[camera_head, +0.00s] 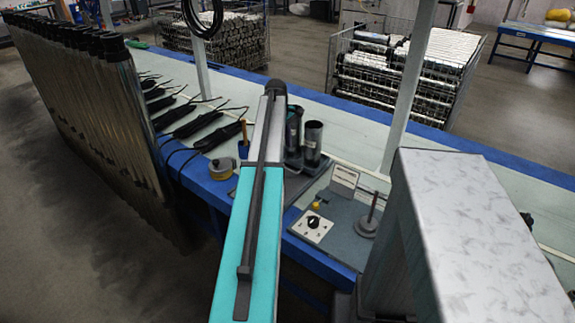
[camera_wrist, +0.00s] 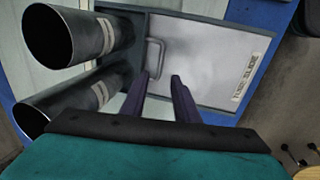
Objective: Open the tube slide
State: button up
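The tube slide (camera_wrist: 205,65) is a pale grey plate with a "TUBE SLIDE" label, set in a dark frame in the wrist view. A small U-shaped metal handle (camera_wrist: 161,50) is on its left side. My gripper (camera_wrist: 161,76) has two purple fingers, parted, with their tips close to the lower end of the handle. I cannot tell whether they touch it. Two dark metal tubes (camera_wrist: 75,37) stand left of the slide; they also show in the head view (camera_head: 313,140). In the head view my arm hides the slide and the gripper.
A control box with a black knob (camera_head: 313,222) and a metal post on a round base (camera_head: 369,220) are on the bench right of my arm. A yellow tape roll (camera_head: 221,168) and several black-handled tools (camera_head: 215,138) lie left. White bench uprights (camera_head: 408,90) rise behind.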

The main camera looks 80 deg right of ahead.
send_near(288, 164)
jog(key=a+f, duration=0.1)
jog(key=s+a+f, duration=0.1)
jog(key=a+f, duration=0.2)
jog(key=f, duration=0.1)
jog(key=shift+s+a+f+p, duration=0.1)
jog(key=shift+s+a+p, duration=0.15)
jog(key=shift+s+p, duration=0.1)
grip_shut()
